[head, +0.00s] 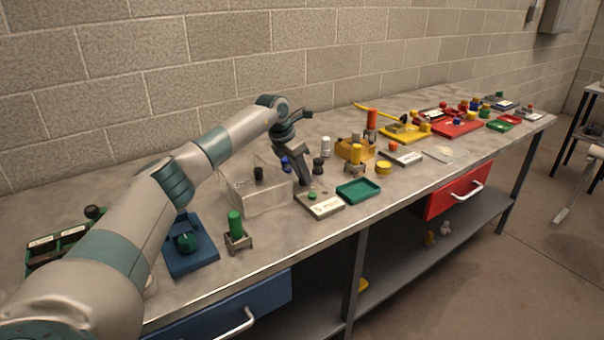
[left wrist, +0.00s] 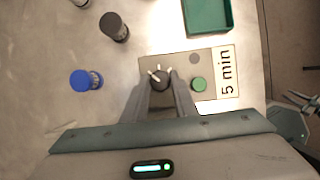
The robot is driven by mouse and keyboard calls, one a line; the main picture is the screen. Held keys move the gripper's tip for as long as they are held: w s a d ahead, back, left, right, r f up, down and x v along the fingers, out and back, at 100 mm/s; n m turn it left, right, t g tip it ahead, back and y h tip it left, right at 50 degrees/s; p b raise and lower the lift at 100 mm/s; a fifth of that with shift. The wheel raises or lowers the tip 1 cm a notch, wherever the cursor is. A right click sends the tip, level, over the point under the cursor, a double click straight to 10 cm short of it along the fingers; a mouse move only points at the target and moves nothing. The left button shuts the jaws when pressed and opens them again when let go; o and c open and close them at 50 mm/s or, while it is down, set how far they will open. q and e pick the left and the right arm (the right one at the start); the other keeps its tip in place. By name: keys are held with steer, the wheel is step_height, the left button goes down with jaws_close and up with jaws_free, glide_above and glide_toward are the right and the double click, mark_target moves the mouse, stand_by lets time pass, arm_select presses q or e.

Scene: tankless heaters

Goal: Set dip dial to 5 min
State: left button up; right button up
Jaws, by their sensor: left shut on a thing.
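The dip dial (left wrist: 158,79) is a small dark knob with pale marks round it, on a grey plate. In the left wrist view it sits between the fingertips of my left gripper (left wrist: 159,88), which is shut on it. Beside it on the plate are a green button (left wrist: 198,84), a dark round spot (left wrist: 194,58) and a white label (left wrist: 226,72) reading "5 min". In the head view the timer plate (head: 322,207) lies on the bench under my left gripper (head: 306,184), whose fingers hide the dial. My right gripper is not in view.
A green tray (head: 358,190) lies right of the plate. A clear box (head: 262,195) stands to its left, with a green-topped stand (head: 236,232) further left. Dark (left wrist: 115,27) and blue (left wrist: 86,80) cylinders stand near the gripper. The bench's front edge is close.

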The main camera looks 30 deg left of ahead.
arm_select(q)
steer(key=shift+r, duration=0.1)
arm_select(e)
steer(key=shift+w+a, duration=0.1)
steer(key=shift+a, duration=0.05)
arm_select(q)
steer(key=o, duration=1)
steer(key=shift+o, duration=0.2)
steer(key=shift+s+a+r, duration=0.15)
steer(key=shift+s+r, duration=0.1)
steer(key=shift+r, duration=0.4)
steer(key=b+v, duration=0.2)
steer(key=v, duration=1.4)
steer(key=shift+b, duration=0.3)
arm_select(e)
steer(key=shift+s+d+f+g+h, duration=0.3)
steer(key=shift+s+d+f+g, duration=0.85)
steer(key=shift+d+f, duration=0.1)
arm_select(q)
steer(key=shift+s+f, duration=0.15)
